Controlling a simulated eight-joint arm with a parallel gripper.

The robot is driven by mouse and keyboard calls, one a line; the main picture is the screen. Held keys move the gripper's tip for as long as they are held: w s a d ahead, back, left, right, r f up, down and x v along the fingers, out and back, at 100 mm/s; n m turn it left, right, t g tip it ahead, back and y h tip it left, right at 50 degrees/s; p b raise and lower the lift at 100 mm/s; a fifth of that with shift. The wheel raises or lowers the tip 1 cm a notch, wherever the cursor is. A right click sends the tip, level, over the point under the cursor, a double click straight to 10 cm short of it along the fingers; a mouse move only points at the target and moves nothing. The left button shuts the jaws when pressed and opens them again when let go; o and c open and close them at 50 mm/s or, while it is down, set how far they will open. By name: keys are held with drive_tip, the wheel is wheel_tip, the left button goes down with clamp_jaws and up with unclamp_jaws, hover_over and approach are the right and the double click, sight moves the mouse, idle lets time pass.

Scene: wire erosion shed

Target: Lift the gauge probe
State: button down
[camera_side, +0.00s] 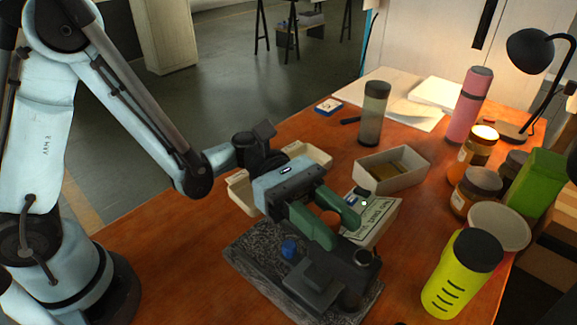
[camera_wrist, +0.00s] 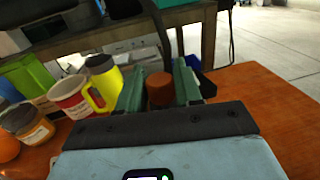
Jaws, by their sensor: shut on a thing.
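My gripper (camera_side: 334,233) reaches over the middle of the table with its two green fingers. It is shut on an orange-brown round piece, which I take to be the gauge probe (camera_side: 330,219). In the wrist view the piece (camera_wrist: 160,89) stands between the green fingers (camera_wrist: 160,92). Its lower end is hidden in both views, so I cannot tell whether it is clear of what lies below. A dark fixture (camera_side: 322,284) sits on a speckled grey plate (camera_side: 247,262) just below and in front of the fingers. A blue knob (camera_side: 289,248) is beside it.
A yellow cup (camera_side: 449,285), jars (camera_side: 474,188) and a lamp (camera_side: 530,50) crowd the right side.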

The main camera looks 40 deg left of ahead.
drive_tip(key=shift+r, duration=1.05)
drive_tip(key=c, duration=0.9)
unclamp_jaws()
drive_tip(key=shift+o, duration=0.2)
drive_tip(key=shift+a, duration=0.1)
drive_tip(key=w+a, duration=0.2)
drive_tip(key=a, duration=1)
drive_tip(key=shift+d, duration=0.1)
